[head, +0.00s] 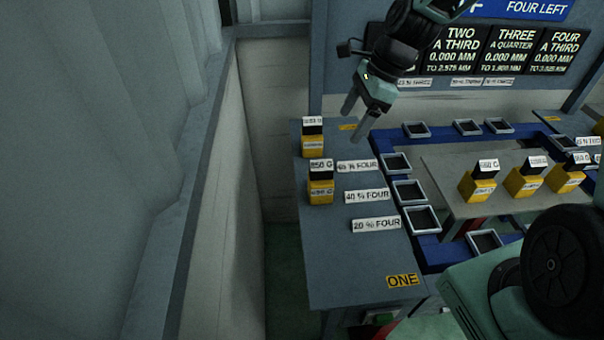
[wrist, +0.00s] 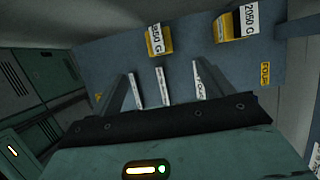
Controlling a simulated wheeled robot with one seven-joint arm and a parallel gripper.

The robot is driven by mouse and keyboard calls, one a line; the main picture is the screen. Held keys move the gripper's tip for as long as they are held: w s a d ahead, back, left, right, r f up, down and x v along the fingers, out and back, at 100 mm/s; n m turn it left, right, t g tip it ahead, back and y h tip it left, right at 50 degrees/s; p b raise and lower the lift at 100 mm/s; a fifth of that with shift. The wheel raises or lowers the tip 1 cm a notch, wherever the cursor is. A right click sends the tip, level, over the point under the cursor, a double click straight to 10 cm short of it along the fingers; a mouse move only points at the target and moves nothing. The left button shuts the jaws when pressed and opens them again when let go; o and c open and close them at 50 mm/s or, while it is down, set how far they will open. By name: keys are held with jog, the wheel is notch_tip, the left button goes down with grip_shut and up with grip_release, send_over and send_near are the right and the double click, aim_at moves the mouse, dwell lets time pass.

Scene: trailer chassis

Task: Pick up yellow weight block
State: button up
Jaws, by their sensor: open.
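Several yellow weight blocks with black tops and white weight tags are in view. In the head view, one block (head: 313,147) stands at the far left of the blue-grey table, and another block (head: 320,192) stands nearer. Three more stand on a raised grey plate at right: a left one (head: 478,189), a middle one (head: 521,184) and a right one (head: 566,180). My gripper (head: 352,126) is open and empty, above the table's far end, right of the far left block. In the wrist view two blocks (wrist: 158,41) (wrist: 234,27) appear beyond my open fingers (wrist: 168,68).
White percentage labels (head: 366,196) lie beside the left blocks. Empty square frames (head: 420,219) line a blue rack. A wall (head: 235,190) stands left of the table (head: 350,265). Display panels (head: 455,50) stand behind. The table's near left part is clear.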

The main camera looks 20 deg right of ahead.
aim_at(325, 167)
jog(key=p+x, duration=0.2)
jog(key=x, duration=1)
jog(key=shift+p+x, duration=1.2)
jog(key=shift+x, duration=1.5)
jog(key=shift+s+d, duration=0.15)
jog(key=shift+s, duration=0.05)
jog(key=c, duration=1.7)
jog(key=shift+r+b, duration=1.2)
jog(key=shift+r, duration=3.8)
